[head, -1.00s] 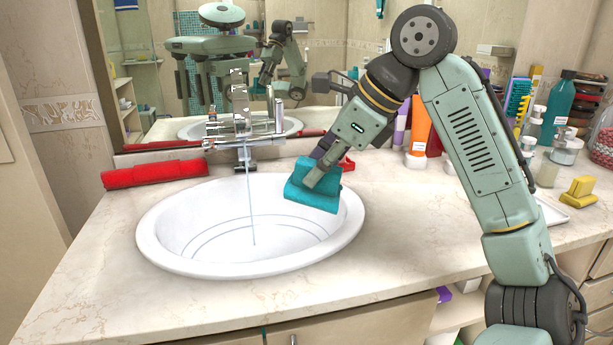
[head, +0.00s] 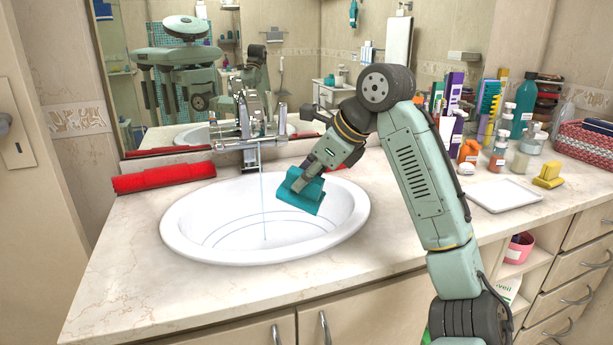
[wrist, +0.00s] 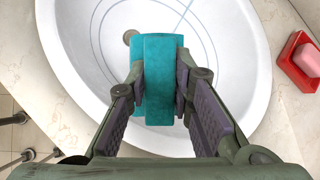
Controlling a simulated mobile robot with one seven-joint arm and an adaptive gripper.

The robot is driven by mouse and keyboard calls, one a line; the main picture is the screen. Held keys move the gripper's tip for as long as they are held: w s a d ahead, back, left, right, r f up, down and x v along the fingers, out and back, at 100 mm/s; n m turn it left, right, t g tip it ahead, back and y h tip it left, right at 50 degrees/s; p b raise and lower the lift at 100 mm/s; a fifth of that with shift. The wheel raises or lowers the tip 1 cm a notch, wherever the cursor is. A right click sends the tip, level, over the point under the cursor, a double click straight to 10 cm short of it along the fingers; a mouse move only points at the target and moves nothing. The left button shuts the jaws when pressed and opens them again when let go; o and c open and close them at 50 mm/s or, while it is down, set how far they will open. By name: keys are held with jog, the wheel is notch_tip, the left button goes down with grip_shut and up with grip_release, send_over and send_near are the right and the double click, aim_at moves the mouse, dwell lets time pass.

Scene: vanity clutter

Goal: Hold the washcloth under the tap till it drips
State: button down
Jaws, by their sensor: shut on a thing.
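The teal washcloth (head: 301,190) is folded and hangs over the right part of the white sink basin (head: 190,243). My gripper (head: 300,182) is shut on it; in the wrist view my gripper (wrist: 160,90) pinches the washcloth (wrist: 160,55) between its two pads. The chrome tap (head: 251,144) stands at the back of the basin. A thin stream of water (head: 263,205) runs from it into the bowl, to the left of the cloth and apart from it. The stream also shows in the wrist view (wrist: 185,14), beyond the cloth.
A rolled red towel (head: 163,178) lies left of the tap. A pink soap in a red dish (wrist: 303,75) sits right of the basin in the wrist view. A white tray (head: 503,196), yellow object (head: 548,176) and several bottles crowd the right counter. The front left counter is clear.

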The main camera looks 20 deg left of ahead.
jog(key=w+a+f+p, duration=0.2)
jog(key=w+a+f, duration=0.3)
jog(key=w+a, duration=0.2)
jog(key=shift+w+a+f+p, duration=0.3)
jog(key=shift+w+a+p, duration=0.1)
jog(key=shift+a, duration=0.75)
jog(key=shift+w+d, duration=0.1)
jog(key=shift+w+d+p, duration=0.3)
jog(key=shift+w+p, duration=0.05)
jog(key=shift+p, duration=0.35)
jog(key=shift+s+a, duration=0.1)
jog(key=shift+s, duration=0.05)
jog(key=shift+s+a, duration=0.3)
jog(key=shift+s, duration=0.05)
jog(key=shift+w+d+p, duration=0.15)
jog(key=shift+p, duration=0.35)
